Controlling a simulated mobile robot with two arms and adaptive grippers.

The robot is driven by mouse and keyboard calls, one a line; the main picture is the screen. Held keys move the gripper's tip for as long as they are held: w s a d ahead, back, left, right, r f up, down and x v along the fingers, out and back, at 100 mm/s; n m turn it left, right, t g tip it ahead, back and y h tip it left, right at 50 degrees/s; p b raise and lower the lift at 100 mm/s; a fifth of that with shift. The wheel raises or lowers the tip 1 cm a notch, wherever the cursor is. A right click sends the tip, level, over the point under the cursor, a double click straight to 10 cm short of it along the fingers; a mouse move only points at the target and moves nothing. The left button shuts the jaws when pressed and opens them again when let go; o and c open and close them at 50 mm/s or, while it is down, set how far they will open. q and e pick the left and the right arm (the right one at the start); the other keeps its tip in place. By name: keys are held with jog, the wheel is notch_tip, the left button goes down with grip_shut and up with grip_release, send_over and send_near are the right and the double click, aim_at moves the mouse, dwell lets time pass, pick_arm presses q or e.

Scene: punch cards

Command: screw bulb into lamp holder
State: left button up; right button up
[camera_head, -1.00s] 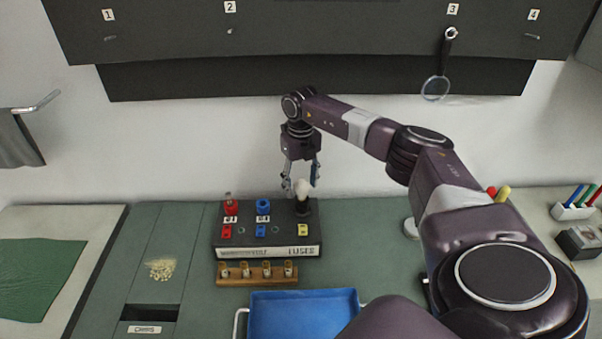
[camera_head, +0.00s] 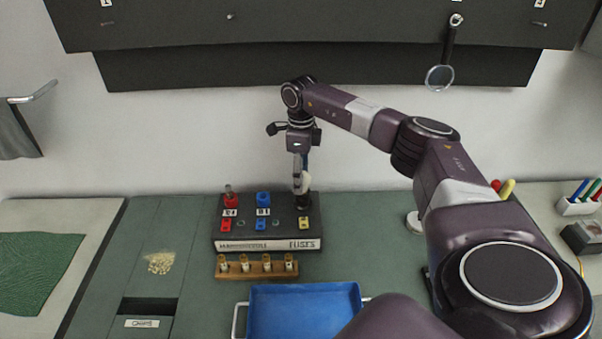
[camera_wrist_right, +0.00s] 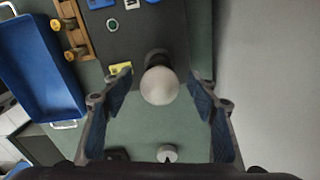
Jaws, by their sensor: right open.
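The white round bulb (camera_wrist_right: 160,86) sits on the dark lamp holder (camera_wrist_right: 156,57) at the back right corner of a black box. In the head view the bulb (camera_head: 304,182) stands above the holder (camera_head: 303,201), partly hidden by a finger. How far its thread is in the holder cannot be seen. My right gripper (camera_wrist_right: 162,92) is open, pointing down, with one finger on each side of the bulb and gaps between. It also shows in the head view (camera_head: 300,185), with the fingers nearly edge-on. My left gripper is not in view.
The black box (camera_head: 268,245) carries red and blue parts. A wooden rack (camera_head: 257,269) with several fuses lies before it, then a blue tray (camera_head: 303,311). A magnifier (camera_head: 440,77) hangs from the panel. The green bench right of the box is mostly clear.

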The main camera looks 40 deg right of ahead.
jog(key=n+b, duration=0.1)
jog(key=n, duration=0.5)
jog(key=shift+s+a, duration=0.1)
jog(key=shift+c, duration=0.3)
